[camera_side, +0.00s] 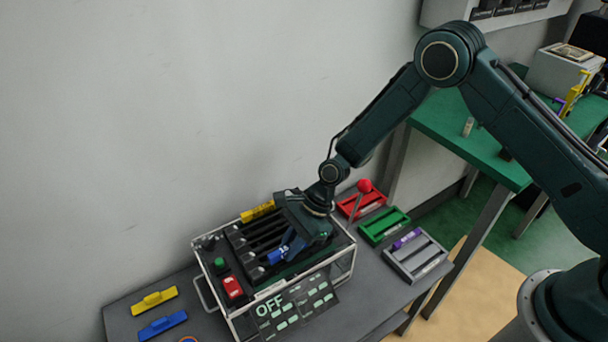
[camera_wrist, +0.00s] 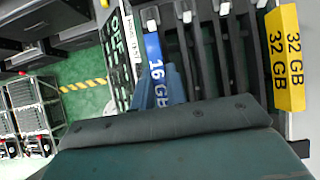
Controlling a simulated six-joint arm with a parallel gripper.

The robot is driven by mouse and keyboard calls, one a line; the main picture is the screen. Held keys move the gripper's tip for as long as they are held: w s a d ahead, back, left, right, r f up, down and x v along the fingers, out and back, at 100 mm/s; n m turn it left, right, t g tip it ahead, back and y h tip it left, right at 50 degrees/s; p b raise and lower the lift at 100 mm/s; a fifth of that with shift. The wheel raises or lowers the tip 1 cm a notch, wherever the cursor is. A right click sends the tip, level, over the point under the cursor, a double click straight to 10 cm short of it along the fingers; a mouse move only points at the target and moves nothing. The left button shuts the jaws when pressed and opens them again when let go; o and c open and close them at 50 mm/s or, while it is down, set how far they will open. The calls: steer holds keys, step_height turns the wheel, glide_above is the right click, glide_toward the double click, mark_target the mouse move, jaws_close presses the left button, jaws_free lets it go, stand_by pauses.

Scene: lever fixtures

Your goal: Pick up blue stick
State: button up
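The blue stick (camera_side: 278,255), marked "16 GB" in the wrist view (camera_wrist: 154,55), sits in a slot at the near edge of the dark slotted box (camera_side: 343,243). My gripper (camera_side: 289,246) is down over the box, with its bluish fingers at the blue stick. In the wrist view my gripper (camera_wrist: 161,92) overlaps the lower part of the stick. The gripper body hides the rest of it, and I cannot tell whether the fingers are closed on it.
A yellow stick (camera_side: 258,211), marked "32 GB", is at the box's far side. Red (camera_side: 349,205), green (camera_side: 383,226) and grey (camera_side: 418,262) trays stand to the right. A yellow piece (camera_side: 154,300) and a blue piece (camera_side: 162,325) lie on the table at left.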

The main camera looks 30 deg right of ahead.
jaws_close()
steer(key=shift+r, duration=0.15)
step_height(320, 180, up, 20)
stand_by(0.6)
steer(key=shift+f, duration=0.2)
stand_by(0.4)
